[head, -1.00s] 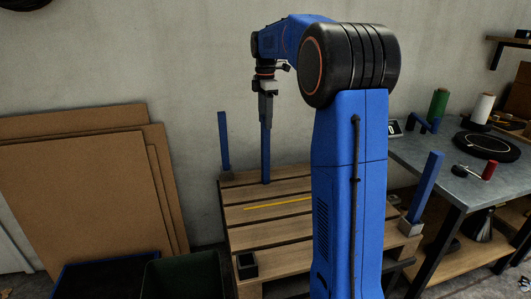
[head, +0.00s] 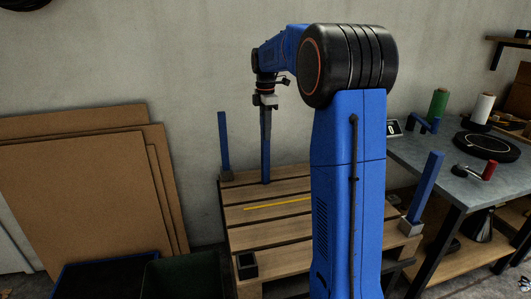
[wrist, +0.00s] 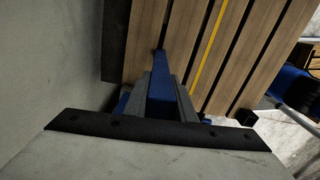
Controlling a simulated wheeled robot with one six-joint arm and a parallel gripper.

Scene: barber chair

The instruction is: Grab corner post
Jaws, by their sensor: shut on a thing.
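My gripper (head: 266,101) is above the far left part of the wooden pallet (head: 272,212), pointing down. It is shut on a blue corner post (head: 266,145), which hangs upright below the jaws. In the wrist view the post (wrist: 161,78) runs between the two grey fingers (wrist: 163,98) towards the slats. The post's lower end meets the pallet top in the picture; I cannot tell whether it touches. A second blue post (head: 224,142) stands at the far left corner, a third (head: 424,190) in a grey socket at the right corner.
A black socket (head: 246,265) at the near left corner looks empty. A yellow strip (head: 277,203) lies across the slats. Cardboard sheets (head: 80,200) lean on the wall at left, with dark bins (head: 185,275) before them. A cluttered workbench (head: 440,165) stands at right.

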